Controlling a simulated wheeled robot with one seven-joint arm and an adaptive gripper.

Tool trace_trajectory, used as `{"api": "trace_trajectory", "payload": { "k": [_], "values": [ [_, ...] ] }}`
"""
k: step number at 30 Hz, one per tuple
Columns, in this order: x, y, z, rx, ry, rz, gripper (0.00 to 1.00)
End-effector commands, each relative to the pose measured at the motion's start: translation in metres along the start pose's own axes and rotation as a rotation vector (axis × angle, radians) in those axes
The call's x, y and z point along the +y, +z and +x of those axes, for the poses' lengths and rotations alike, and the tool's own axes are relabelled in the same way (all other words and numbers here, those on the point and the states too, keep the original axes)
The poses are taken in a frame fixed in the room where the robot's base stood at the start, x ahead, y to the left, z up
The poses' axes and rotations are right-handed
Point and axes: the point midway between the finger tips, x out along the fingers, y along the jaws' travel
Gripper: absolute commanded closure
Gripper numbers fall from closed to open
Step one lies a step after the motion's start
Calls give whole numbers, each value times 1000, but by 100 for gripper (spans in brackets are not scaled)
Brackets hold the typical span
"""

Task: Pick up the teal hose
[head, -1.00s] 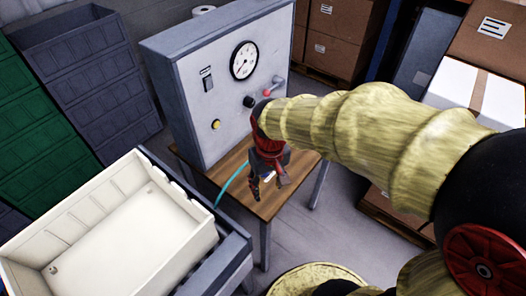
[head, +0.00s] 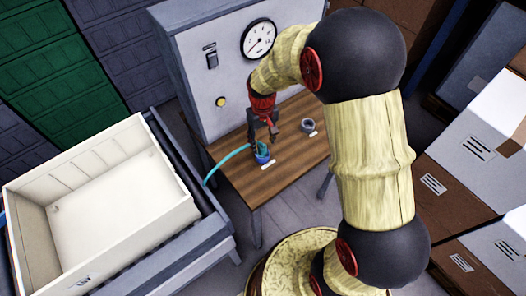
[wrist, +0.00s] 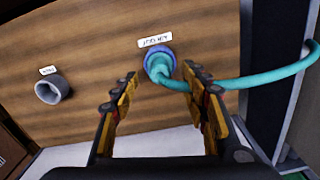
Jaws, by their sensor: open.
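The teal hose (head: 229,163) runs from the left onto the wooden table and ends in a blue ring-shaped holder (head: 262,158). In the wrist view the hose (wrist: 240,83) bends out of the blue holder (wrist: 159,52) and leads off to the right, passing at the right finger. My gripper (head: 262,134) is above the hose end in the head view. In the wrist view my gripper (wrist: 160,82) is open, with its fingers apart below the holder. The right fingertip appears close to or overlapping the hose; I cannot tell whether they touch.
A grey ring holder (head: 308,126) sits on the wooden table (head: 290,165) beside the blue one. A grey panel with a gauge (head: 259,40) stands behind. A cream crate (head: 110,190) is at left, cardboard boxes (head: 455,205) at right.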

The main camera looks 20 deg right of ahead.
Motion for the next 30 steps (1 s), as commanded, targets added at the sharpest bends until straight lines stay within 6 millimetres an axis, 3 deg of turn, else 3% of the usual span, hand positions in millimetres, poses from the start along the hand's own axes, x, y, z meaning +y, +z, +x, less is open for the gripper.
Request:
{"api": "trace_trajectory", "payload": {
  "k": [10, 18, 30],
  "values": [
    [2, -4, 46, -1, 0, 0, 55],
    [2, -4, 47, 1, 0, 0, 56],
    [2, -4, 47, 0, 0, 0, 79]
  ]
}}
